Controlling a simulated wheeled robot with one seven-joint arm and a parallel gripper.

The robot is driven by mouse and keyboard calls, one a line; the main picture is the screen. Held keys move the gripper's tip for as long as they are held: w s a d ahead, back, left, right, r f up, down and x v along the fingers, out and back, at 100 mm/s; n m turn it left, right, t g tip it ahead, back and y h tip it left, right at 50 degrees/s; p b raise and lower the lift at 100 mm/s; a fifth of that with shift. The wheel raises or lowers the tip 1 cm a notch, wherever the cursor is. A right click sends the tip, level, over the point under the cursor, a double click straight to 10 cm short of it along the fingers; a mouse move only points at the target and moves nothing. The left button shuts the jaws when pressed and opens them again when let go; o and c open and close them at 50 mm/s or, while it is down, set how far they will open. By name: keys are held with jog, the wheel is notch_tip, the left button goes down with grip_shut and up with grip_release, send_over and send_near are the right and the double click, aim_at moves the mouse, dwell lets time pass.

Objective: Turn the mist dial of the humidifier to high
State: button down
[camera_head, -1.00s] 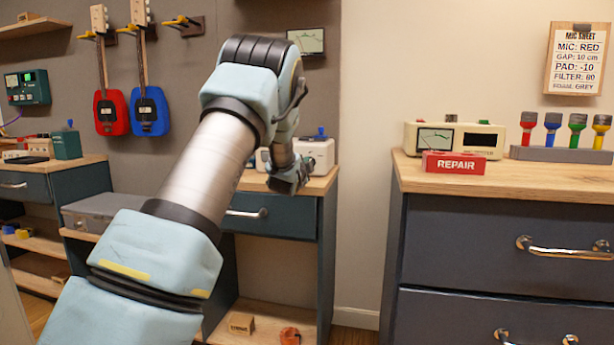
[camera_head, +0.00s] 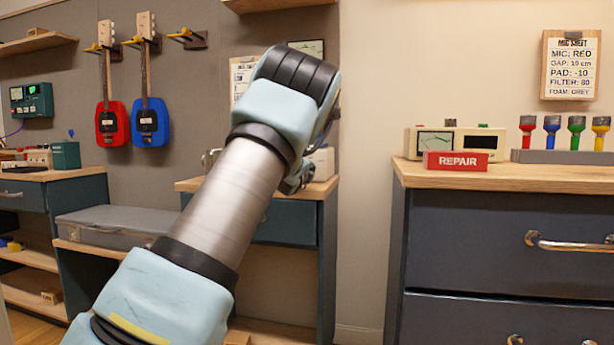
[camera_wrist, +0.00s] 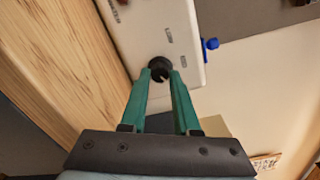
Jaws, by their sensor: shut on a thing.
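The humidifier is a white box (camera_wrist: 150,28) with a black round dial (camera_wrist: 160,65) on its face and a blue part (camera_wrist: 210,44) at one end, in the wrist view. My gripper (camera_wrist: 161,76) has its two green fingers on either side of the dial, shut on it. Small dark marks show on the white face, too small to read. In the head view the humidifier (camera_head: 323,160) stands on a wooden bench top, mostly hidden behind my arm. My gripper (camera_head: 298,181) is in front of it, and its fingers are not clear there.
The wooden bench top (camera_wrist: 60,60) runs beside the humidifier. A grey case (camera_head: 110,222) lies at lower left.

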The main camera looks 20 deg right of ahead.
dwell(0.4)
jog(key=c, duration=0.6)
grip_release()
jog(key=shift+c, duration=0.2)
jog(key=v, duration=1)
jog(key=shift+s+a, duration=0.2)
jog(key=shift+s, duration=0.15)
jog(key=shift+a, duration=0.1)
